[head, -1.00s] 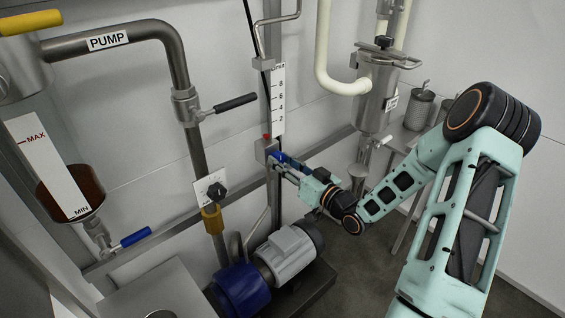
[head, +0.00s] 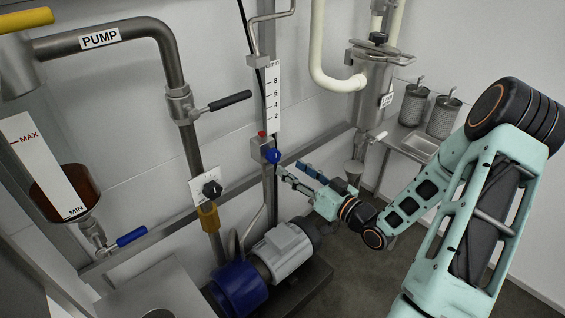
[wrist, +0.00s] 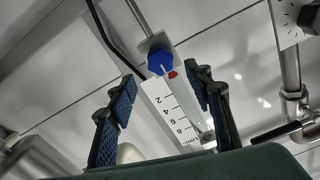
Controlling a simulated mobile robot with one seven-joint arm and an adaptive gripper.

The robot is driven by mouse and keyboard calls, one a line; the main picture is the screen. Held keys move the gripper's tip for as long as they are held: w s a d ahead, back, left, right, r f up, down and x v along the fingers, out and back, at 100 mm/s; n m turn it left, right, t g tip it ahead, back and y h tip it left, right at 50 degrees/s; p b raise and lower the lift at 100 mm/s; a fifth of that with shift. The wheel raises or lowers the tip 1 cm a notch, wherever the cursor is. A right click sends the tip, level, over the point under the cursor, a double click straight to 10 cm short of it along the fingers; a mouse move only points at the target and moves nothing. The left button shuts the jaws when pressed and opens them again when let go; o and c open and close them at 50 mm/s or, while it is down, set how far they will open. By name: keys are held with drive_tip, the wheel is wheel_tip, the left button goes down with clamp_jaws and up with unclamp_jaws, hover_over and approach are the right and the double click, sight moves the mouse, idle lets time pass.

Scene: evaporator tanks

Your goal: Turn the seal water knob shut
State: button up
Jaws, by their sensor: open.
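The blue knob (head: 272,155) sits on a small metal block at the foot of the white flow scale (head: 273,98), under a red mark. In the wrist view the blue knob (wrist: 160,61) has a white pointer line and lies beyond my fingertips, roughly between them. My gripper (head: 296,174) is open and empty, to the right of and a little below the knob in the head view, apart from it. Its two blue-padded fingers stand wide in the wrist view (wrist: 163,85). No label naming the knob is readable.
A black knob on a white plate (head: 211,189) is left of the flow scale. A black-handled valve (head: 228,100) is on the PUMP pipe. The blue and grey pump motor (head: 285,250) stands below. A metal canister (head: 374,90) and a shelf with baskets (head: 413,148) are at right.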

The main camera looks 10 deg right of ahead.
drive_tip(key=v, duration=0.5)
drive_tip(key=shift+s, duration=0.15)
